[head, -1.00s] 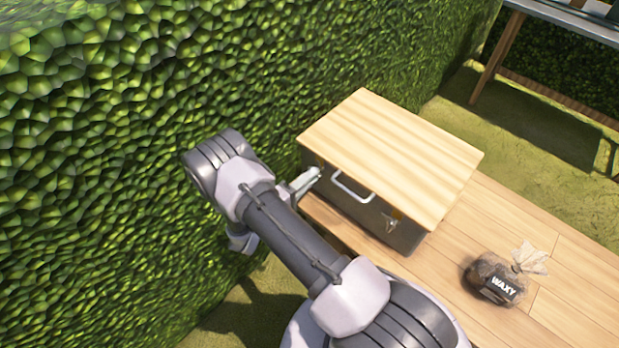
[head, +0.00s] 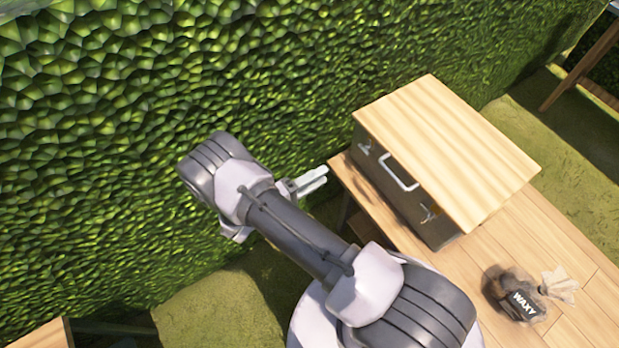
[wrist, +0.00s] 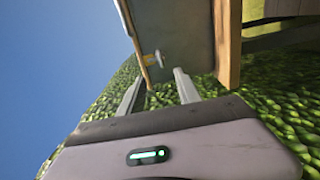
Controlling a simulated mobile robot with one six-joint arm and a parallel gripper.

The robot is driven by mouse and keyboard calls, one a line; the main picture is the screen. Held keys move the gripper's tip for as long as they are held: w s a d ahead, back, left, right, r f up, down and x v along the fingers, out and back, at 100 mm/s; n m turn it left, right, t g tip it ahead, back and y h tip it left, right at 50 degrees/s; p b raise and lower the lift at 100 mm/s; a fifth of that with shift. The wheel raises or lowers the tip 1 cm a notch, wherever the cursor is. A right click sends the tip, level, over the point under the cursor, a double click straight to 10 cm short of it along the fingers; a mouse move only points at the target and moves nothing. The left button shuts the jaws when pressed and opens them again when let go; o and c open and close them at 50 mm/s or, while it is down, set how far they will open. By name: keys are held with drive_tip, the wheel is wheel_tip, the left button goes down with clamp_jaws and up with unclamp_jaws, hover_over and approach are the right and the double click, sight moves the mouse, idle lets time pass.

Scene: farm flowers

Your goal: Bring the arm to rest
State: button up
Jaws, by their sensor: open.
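My gripper (head: 316,181) is open and empty, left of the box and apart from it in the head view. My arm stretches from the bottom right to the upper left, with the elbow near the hedge. In the wrist view my gripper (wrist: 158,92) shows two separated fingers with nothing between them. The wooden-lidded box (head: 450,150) stands on the wooden table with its lid down. Its grey front has a handle and latches. In the wrist view part of the box (wrist: 182,38) shows beyond the fingers, turned sideways.
The wooden table (head: 545,235) carries a bag labelled WAXY (head: 517,296) in front of the box. A tall green hedge (head: 250,70) runs behind and left of my arm. Another wooden piece (head: 42,336) shows at the bottom left. Grass lies between hedge and table.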

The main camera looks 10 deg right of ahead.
drive_tip(key=v, duration=0.3)
drive_tip(key=shift+a, duration=0.1)
drive_tip(key=s+d+r+m+g+y, duration=0.25)
drive_tip(key=r+g+y, duration=0.2)
drive_tip(key=r, duration=0.55)
drive_tip(key=s+d+r+m+g+y, duration=0.25)
drive_tip(key=s+r+g+y, duration=0.2)
drive_tip(key=r, duration=0.65)
drive_tip(key=s+a+r+m+t+y, duration=0.1)
drive_tip(key=s+a+r+t+y, duration=0.1)
drive_tip(key=s+r+t+y, duration=0.2)
drive_tip(key=s+a+r+m+t+y, duration=0.2)
drive_tip(key=s+r+t+y, duration=0.2)
drive_tip(key=r, duration=0.6)
drive_tip(key=shift+s+a+t+y, duration=0.35)
drive_tip(key=shift+s+y, duration=0.3)
drive_tip(key=shift+y, duration=0.35)
drive_tip(key=shift+a, duration=0.1)
drive_tip(key=shift+c, duration=0.4)
